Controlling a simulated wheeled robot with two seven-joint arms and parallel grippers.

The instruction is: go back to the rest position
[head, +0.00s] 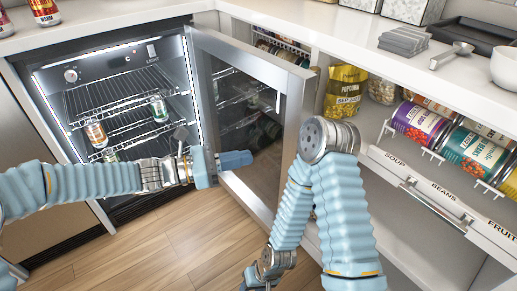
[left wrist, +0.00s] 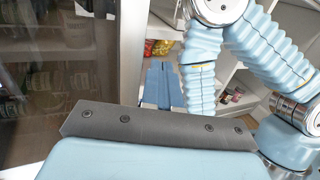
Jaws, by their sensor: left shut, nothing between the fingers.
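My left gripper (head: 236,160) is in front of the open fridge, its blue fingers together and empty, pointing right toward the glass door (head: 250,110). In the left wrist view its shut fingers (left wrist: 163,85) show beyond the grey mount, with my right arm to their right. My right arm hangs down at the centre right of the head view. Its gripper (head: 258,284) is at the bottom edge, largely cut off, and I cannot tell whether it is open.
The lit fridge (head: 70,125) holds several cans on wire racks. Its door stands open between my arms. A yellow popcorn bag (head: 344,92) and a shelf of labelled cans are at right, under the white counter (head: 330,28). Wood floor (head: 165,245) is clear below.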

